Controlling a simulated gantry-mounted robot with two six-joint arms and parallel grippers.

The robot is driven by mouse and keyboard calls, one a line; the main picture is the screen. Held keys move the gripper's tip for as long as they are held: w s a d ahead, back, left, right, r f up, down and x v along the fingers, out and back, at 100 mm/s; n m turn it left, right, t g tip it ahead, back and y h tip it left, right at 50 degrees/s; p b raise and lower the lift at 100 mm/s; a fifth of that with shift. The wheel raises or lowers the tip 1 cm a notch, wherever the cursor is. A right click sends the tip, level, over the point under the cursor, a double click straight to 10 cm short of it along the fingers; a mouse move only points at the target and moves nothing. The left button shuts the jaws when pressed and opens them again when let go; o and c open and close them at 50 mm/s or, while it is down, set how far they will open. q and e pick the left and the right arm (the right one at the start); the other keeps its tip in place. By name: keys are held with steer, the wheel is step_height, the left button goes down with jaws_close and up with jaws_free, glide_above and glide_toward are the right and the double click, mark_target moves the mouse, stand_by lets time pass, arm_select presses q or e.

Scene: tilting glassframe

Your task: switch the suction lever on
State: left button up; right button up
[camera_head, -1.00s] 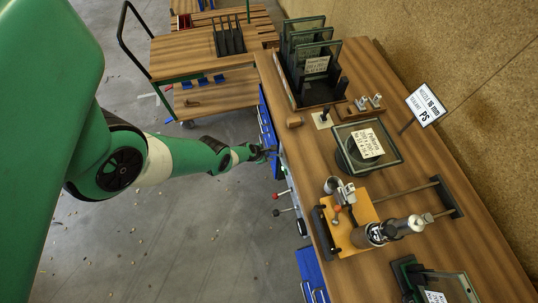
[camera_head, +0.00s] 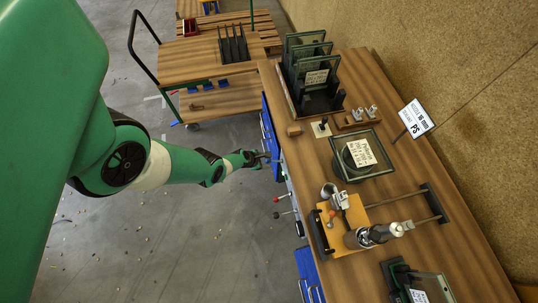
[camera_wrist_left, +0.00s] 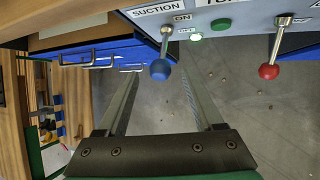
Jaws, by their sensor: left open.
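The suction lever shows in the left wrist view as a metal stem with a blue ball knob (camera_wrist_left: 160,70), under a panel label reading SUCTION (camera_wrist_left: 156,10). An ON label (camera_wrist_left: 182,17) sits just right of the stem's base. The stem points down in the picture; I cannot tell its switch position for sure. My left gripper (camera_wrist_left: 159,77) is open, with one finger on each side of the knob in this view; contact cannot be told. In the head view my left gripper (camera_head: 262,158) is at the bench's front edge, hiding the blue knob. My right gripper is not in view.
A second lever with a red knob (camera_wrist_left: 268,72) stands to the right, with a green button (camera_wrist_left: 221,24) between. Blue drawers (camera_wrist_left: 100,52) lie to the left. In the head view, the wooden bench (camera_head: 300,155) carries framed glass panes (camera_head: 362,154) and a clamp fixture.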

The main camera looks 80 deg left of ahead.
arm_select(q)
steer(key=p+v, duration=0.2)
steer(key=v, duration=0.2)
steer(key=shift+s+d+r+p, duration=0.1)
steer(key=shift+r+p, duration=0.1)
steer(key=shift+p, duration=0.2)
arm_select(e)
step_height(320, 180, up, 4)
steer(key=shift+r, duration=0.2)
